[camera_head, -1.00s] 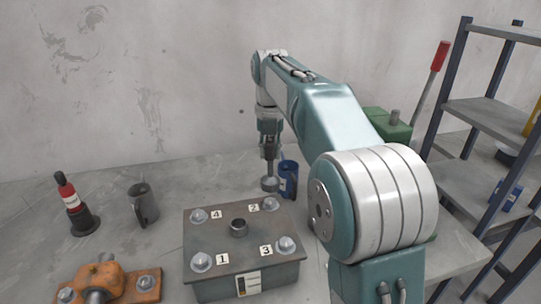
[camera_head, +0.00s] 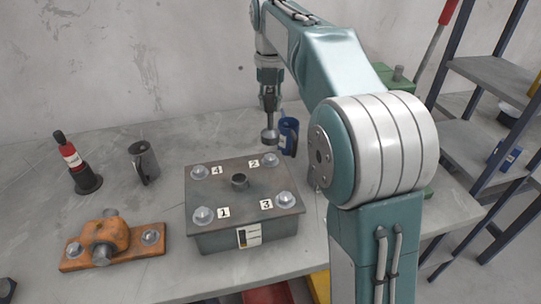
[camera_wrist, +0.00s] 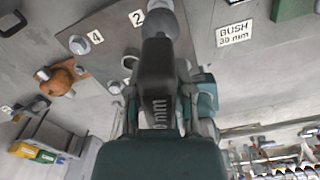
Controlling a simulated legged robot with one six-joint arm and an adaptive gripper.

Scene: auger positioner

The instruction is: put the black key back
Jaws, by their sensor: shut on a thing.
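My gripper (camera_head: 269,92) is shut on the black key, a dark tool (camera_head: 269,103) with a rounded grey head at its lower end. In the wrist view the key's dark handle (camera_wrist: 157,75), marked "mm", lies between the fingers (camera_wrist: 160,98). Its head overlaps the plate near label 2 in that view. In the head view the head hangs just above and behind the bolt marked 2, on the grey box (camera_head: 240,215). I cannot tell whether it touches anything. The key's own storage place is not clear.
A blue cup (camera_head: 289,135) stands close right of the key. A "BUSH 30 mm" label (camera_wrist: 234,33) lies on the table.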

